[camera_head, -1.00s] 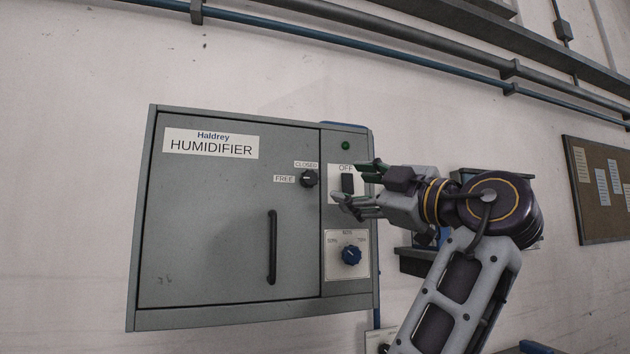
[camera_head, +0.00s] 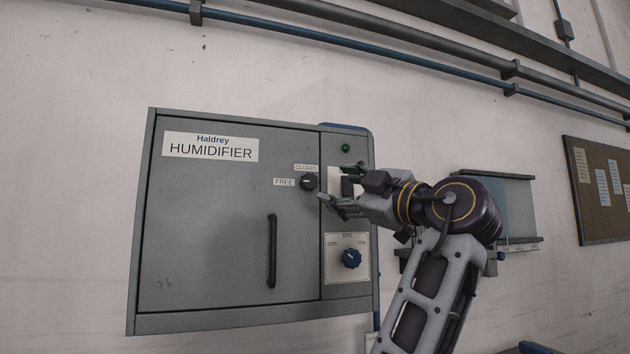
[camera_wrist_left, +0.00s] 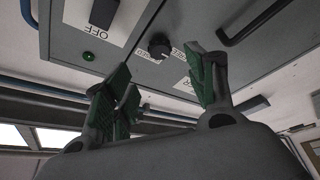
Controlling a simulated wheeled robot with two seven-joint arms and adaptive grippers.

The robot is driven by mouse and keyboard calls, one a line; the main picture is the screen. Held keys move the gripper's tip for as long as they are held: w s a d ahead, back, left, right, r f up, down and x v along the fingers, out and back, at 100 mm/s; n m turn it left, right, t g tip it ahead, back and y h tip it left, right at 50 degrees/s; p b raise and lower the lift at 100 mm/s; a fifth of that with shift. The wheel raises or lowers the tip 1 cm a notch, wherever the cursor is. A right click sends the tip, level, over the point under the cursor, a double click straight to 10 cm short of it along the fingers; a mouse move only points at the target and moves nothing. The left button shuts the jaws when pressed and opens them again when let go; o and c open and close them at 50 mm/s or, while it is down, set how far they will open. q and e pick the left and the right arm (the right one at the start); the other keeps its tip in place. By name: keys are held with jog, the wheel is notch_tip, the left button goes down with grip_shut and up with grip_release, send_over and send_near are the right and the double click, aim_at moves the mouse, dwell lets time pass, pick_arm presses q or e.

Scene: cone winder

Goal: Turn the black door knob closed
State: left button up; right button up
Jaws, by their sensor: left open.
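The black door knob (camera_head: 308,182) sits on the grey humidifier door (camera_head: 210,240), near its right edge. A CLOSED label (camera_head: 306,168) is above it and a FREE label (camera_head: 284,182) to its left. I cannot tell which label it points at. My left gripper (camera_head: 333,183) is open and empty just right of the knob, in front of the switch panel, with its fingers toward the knob. In the left wrist view the knob (camera_wrist_left: 159,46) shows beyond and between the spread green-padded fingers (camera_wrist_left: 158,62), apart from them. My right gripper is out of view.
The OFF switch (camera_head: 347,187) is partly hidden behind my left gripper. A blue dial (camera_head: 351,257) is below it and a green lamp (camera_head: 346,148) above. The door's vertical handle (camera_head: 272,248) stands out lower left of the knob. Bare wall lies left of the cabinet.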

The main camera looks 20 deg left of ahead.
aim_at(312, 183)
pick_arm(q)
jog(key=p+x, duration=0.2)
jog(key=x, duration=0.6)
jog(key=shift+r, duration=0.1)
jog(key=shift+p+x, duration=0.55)
jog(key=shift+x, duration=0.35)
jog(key=c, duration=1)
